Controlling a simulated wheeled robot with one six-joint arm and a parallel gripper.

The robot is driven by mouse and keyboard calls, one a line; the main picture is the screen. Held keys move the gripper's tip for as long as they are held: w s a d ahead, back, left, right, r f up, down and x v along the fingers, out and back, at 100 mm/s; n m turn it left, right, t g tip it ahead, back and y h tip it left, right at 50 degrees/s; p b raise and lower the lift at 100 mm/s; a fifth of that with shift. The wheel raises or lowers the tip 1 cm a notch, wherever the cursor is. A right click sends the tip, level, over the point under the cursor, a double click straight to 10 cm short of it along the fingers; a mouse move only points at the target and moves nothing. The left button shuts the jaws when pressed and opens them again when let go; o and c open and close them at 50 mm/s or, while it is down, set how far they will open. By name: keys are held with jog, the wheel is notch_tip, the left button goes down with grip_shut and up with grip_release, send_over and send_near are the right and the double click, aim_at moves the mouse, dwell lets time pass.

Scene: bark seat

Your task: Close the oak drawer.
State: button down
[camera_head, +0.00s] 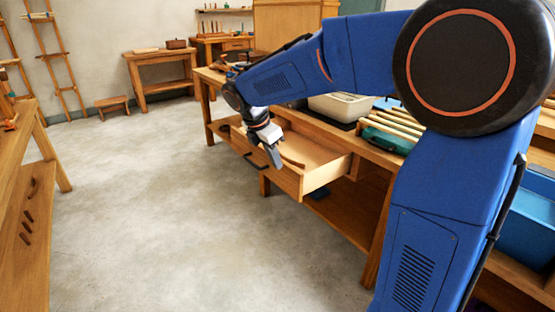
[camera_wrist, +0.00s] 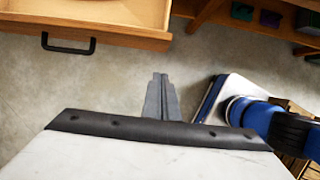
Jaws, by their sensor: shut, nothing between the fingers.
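The oak drawer (camera_head: 304,183) is pulled out from the workbench in the head view, with its front board facing left and its inside showing. Its dark bar handle (camera_head: 256,163) is on the front board. In the wrist view the drawer (camera_wrist: 120,35) is at the top left, with its handle (camera_wrist: 68,45) below the front edge. My gripper (camera_head: 277,164) is by the drawer's front in the head view, shut and empty. In the wrist view my gripper (camera_wrist: 160,80) points at the floor beside the drawer's front, apart from the handle.
The workbench (camera_head: 369,150) carries a pale bin (camera_head: 342,106) and a green case (camera_head: 388,140). A wooden bench (camera_head: 28,205) stands at the left edge. A small stool (camera_head: 112,104) and a side table (camera_head: 160,75) stand at the back. The grey floor between is clear.

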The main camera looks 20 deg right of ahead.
aim_at(292, 170)
jog(key=shift+w+d+f, duration=0.35)
jog(key=shift+d+f, duration=0.7)
jog(key=shift+f, duration=0.05)
jog(key=shift+w+d+f, duration=0.3)
jog(key=shift+d+f, duration=0.8)
jog(key=shift+f, duration=0.05)
jog(key=shift+w+d+f, duration=0.35)
jog(key=shift+d+f, duration=0.7)
jog(key=shift+f, duration=0.05)
jog(key=w+d, duration=0.2)
jog(key=d, duration=0.5)
jog(key=w+d, duration=0.2)
jog(key=d, duration=0.5)
jog(key=w+d, duration=0.3)
jog(key=d, duration=0.5)
jog(key=shift+a, duration=0.2)
